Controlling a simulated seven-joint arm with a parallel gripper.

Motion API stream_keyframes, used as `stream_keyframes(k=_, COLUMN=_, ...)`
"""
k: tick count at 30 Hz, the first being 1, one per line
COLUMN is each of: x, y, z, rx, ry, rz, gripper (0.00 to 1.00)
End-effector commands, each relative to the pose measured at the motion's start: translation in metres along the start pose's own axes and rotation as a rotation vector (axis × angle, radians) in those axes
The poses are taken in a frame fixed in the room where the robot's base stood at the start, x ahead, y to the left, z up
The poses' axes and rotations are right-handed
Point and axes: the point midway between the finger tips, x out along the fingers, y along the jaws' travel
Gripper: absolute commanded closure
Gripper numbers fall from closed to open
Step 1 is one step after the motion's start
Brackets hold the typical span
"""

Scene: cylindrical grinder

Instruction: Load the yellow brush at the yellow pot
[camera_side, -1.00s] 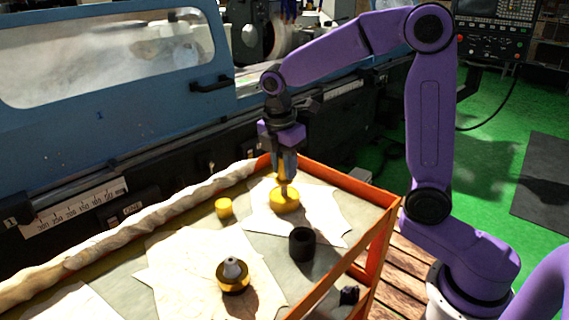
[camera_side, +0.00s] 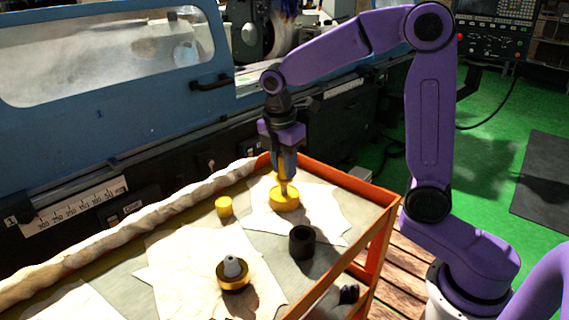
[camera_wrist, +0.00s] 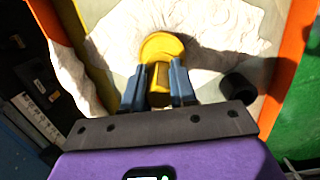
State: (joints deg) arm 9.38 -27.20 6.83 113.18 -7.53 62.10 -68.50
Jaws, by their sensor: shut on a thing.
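My gripper (camera_side: 283,172) points down over the cart top and is shut on the yellow brush (camera_side: 282,179). The brush's yellow handle (camera_wrist: 159,80) shows between the blue fingers in the wrist view. The wide, low yellow pot (camera_side: 284,200) stands on a pale cloth directly below the gripper. It also shows in the wrist view (camera_wrist: 160,44), just beyond the fingers. The brush's lower end meets the top of the pot in the side view. I cannot tell how deep it sits.
A small yellow cylinder (camera_side: 224,207) stands left of the pot, and a black cup (camera_side: 302,242) stands nearer the front. A dark pot with a gold rim and a grey cone (camera_side: 233,275) sits on another cloth. An orange rail (camera_side: 340,181) edges the cart.

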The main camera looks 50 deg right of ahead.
Motion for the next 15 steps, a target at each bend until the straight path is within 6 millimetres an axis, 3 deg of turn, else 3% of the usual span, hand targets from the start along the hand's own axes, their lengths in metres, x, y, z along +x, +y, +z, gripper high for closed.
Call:
stream_keyframes(k=5, x=-0.001, y=-0.001, z=0.000, rx=0.000, ry=-0.001, rz=-0.004, gripper=1.00)
stream_keyframes(k=15, x=-0.025, y=0.000, z=0.003, rx=0.000, ry=0.000, rz=-0.001, gripper=1.00)
